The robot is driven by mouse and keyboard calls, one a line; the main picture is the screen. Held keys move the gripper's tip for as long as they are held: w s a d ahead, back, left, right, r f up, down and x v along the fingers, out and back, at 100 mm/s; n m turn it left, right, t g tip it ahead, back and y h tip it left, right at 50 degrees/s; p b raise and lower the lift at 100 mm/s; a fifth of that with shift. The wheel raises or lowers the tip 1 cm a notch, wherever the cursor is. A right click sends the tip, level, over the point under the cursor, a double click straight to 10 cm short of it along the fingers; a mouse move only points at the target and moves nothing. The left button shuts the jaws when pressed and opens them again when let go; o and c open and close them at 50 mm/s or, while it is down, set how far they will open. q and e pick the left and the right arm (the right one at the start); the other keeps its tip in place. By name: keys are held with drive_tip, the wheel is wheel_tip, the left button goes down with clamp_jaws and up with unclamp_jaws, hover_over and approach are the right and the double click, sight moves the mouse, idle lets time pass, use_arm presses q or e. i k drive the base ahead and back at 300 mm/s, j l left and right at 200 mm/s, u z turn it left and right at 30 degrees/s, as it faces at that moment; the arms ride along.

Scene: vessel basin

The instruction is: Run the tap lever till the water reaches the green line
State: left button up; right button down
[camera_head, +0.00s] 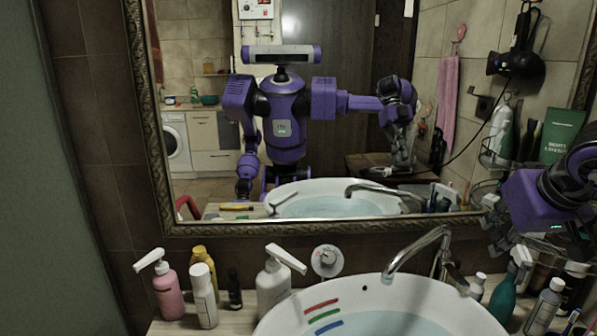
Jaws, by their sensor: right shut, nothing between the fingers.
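The white basin (445,297) stands at the bottom with pale blue water (392,325) in it. On its inner left wall are a red line (321,306), a green line (324,315) and a blue line (328,327). The water surface lies lower than the green line; its exact edge at the blue line is hard to tell. A chrome tap (418,247) arches over the basin. A round chrome control (327,261) is on the wall left of it. My right gripper (496,232) is shut and empty, right of the tap and apart from it.
A pink pump bottle (168,290), a white bottle (204,297) and a white pump bottle (272,283) stand left of the basin. A teal bottle (502,296) and others crowd its right. A framed mirror (330,228) and a wire shelf (492,160) are behind.

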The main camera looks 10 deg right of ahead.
sight(449, 265)
drive_tip(key=k+j, duration=0.35)
drive_tip(key=j, duration=0.15)
drive_tip(key=k+j, duration=0.4)
drive_tip(key=j, duration=0.1)
